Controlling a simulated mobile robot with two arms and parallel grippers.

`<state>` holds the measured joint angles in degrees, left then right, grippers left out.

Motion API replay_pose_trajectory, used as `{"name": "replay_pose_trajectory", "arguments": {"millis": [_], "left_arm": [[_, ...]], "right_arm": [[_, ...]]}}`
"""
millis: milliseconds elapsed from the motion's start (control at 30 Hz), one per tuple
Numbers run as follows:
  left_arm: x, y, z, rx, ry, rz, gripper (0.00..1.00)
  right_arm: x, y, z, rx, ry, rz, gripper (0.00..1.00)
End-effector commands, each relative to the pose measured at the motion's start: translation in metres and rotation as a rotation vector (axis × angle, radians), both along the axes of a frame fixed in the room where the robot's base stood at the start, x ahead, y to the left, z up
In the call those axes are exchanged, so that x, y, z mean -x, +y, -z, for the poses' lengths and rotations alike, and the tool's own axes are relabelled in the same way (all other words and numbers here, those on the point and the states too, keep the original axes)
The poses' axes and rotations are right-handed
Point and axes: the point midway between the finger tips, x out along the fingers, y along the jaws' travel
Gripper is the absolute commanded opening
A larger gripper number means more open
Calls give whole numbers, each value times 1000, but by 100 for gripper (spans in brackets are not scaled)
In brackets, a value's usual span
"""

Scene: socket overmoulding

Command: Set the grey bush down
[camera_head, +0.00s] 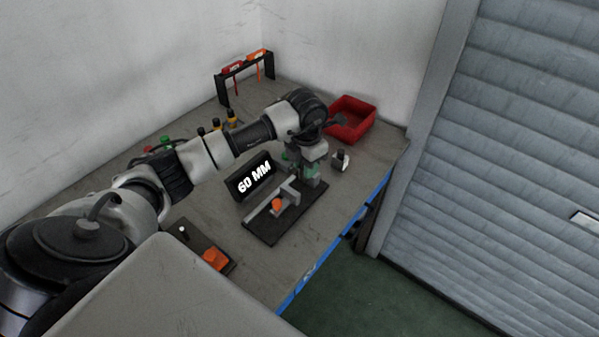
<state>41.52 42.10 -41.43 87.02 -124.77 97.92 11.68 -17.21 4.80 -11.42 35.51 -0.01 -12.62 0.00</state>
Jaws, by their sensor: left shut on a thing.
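My left gripper (312,172) reaches over the workbench from the left and points down beside the right end of a dark fixture plate (268,232). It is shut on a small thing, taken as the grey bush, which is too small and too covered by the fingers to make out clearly. Whether it touches the surface below cannot be told. The plate bears a grey rail and bracket (289,190) and an orange piece (277,204). My right gripper is not in view.
A black sign reading 60 MM (250,178) stands behind the plate. A small dark-and-white part (340,160) stands right of the gripper. A red bin (351,120) and black rack (245,72) are at the back. A dark tray with an orange block (215,259) lies in front.

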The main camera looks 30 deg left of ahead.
Motion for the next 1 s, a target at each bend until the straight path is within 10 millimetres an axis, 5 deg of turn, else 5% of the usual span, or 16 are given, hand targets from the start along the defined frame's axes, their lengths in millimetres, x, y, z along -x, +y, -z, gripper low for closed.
{"name": "replay_pose_trajectory", "arguments": {"millis": [500,867,900,1000], "left_arm": [[4,15,46,2,1,1,4],[3,15,54,0,-2,2,4],[3,15,53,1,-2,2,34],[3,15,53,0,-1,2,49]], "right_arm": [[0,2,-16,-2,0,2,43],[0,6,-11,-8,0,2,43],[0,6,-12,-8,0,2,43],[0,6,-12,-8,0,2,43]]}}
